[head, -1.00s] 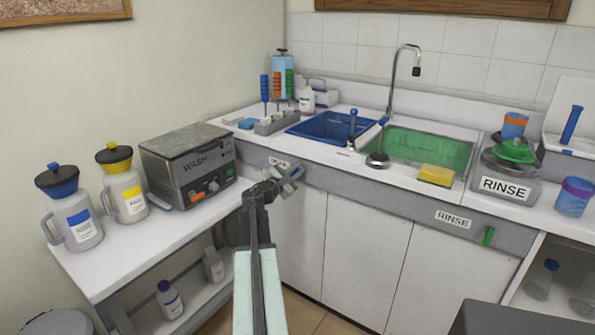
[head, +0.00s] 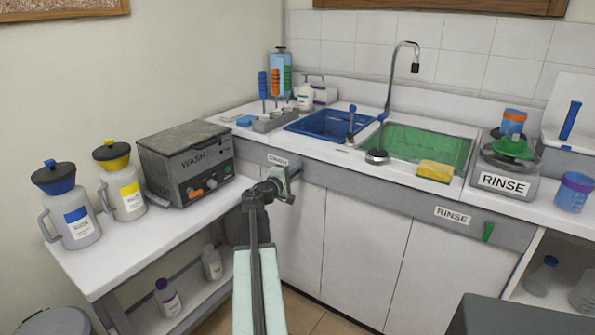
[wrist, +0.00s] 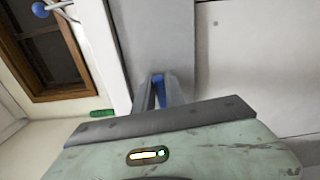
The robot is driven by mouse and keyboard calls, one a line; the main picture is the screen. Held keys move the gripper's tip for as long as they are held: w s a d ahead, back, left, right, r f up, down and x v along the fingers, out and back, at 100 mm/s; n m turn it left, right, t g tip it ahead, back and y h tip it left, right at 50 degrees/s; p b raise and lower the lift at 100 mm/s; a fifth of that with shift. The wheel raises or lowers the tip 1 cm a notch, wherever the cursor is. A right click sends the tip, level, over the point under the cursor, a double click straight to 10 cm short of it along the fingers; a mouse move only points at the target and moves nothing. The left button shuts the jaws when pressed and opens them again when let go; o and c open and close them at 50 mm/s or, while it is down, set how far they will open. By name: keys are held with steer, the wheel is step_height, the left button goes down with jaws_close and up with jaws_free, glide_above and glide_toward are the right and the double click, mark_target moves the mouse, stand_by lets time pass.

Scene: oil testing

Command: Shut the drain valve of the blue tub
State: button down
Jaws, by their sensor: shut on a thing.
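The blue tub (head: 333,124) is the left basin in the counter, with its drain valve on the grey front panel below it. The valve's blue handle (wrist: 158,78) shows between the fingertips of my gripper (wrist: 161,90) in the wrist view. My gripper (head: 285,186) is shut on it at the panel, near the small label. In the head view the gripper hides the handle, so its angle is hard to tell there.
The green tub (head: 425,146) lies to the right, with its green valve handle (head: 488,232) on the same panel. The grey WASH machine (head: 187,163) and two jugs stand on the left bench. White cabinet doors (head: 363,250) are below the panel.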

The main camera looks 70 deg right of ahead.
steer(key=shift+s+f+m, duration=0.15)
steer(key=shift+s+m, duration=0.05)
steer(key=shift+m, duration=0.5)
steer(key=c, duration=1.4)
jaws_free()
steer(key=shift+w, duration=0.1)
steer(key=shift+a, duration=0.15)
steer(key=v, duration=0.7)
steer(key=shift+a, duration=0.25)
steer(key=shift+w, duration=0.1)
